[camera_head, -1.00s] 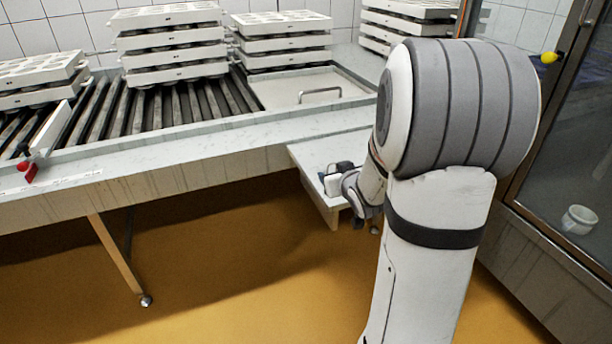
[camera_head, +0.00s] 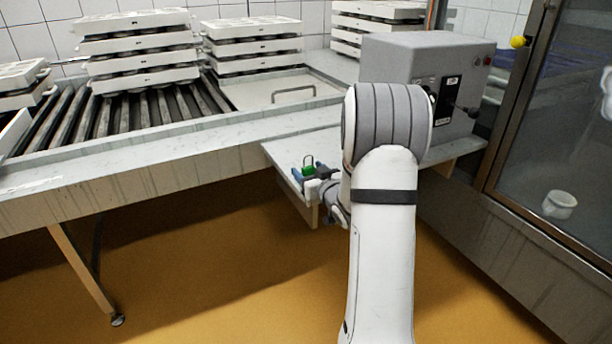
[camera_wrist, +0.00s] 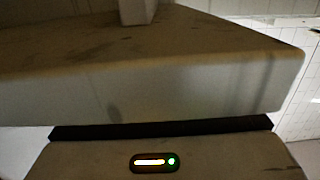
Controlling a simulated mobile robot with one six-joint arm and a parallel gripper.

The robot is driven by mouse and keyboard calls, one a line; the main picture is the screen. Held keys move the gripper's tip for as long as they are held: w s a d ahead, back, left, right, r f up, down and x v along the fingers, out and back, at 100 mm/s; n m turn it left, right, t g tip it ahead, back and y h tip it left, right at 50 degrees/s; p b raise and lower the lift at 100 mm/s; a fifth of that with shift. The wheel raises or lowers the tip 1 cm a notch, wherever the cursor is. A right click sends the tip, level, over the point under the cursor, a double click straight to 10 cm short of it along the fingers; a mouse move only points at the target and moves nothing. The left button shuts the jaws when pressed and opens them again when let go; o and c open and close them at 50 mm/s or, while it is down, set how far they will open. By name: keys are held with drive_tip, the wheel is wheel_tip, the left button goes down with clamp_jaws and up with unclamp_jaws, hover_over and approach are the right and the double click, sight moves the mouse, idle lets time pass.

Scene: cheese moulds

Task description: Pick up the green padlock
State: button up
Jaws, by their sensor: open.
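The green padlock (camera_head: 309,171) sits at the left end of the low pale shelf beside the roller table, its shackle pointing up. My gripper (camera_head: 311,175) is at that shelf end, open, with a blue finger showing to the left of the padlock and a dark part of the gripper to its right. The padlock appears between or just behind the fingers; I cannot tell the depth, and its lower part is hidden by the gripper. The wrist view shows neither the padlock nor the fingertips.
A grey control box (camera_head: 400,62) stands on the shelf behind my arm. Stacked white moulds (camera_head: 140,50) stand on the roller table (camera_head: 130,112). A glass-door cabinet (camera_head: 545,150) with a white cup (camera_head: 559,204) is at right. The wrist view shows a pale slab edge (camera_wrist: 150,85) close by.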

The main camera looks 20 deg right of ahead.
drive_tip(key=shift+w, duration=0.45)
drive_tip(key=shift+c, duration=0.2)
drive_tip(key=c, duration=1.1)
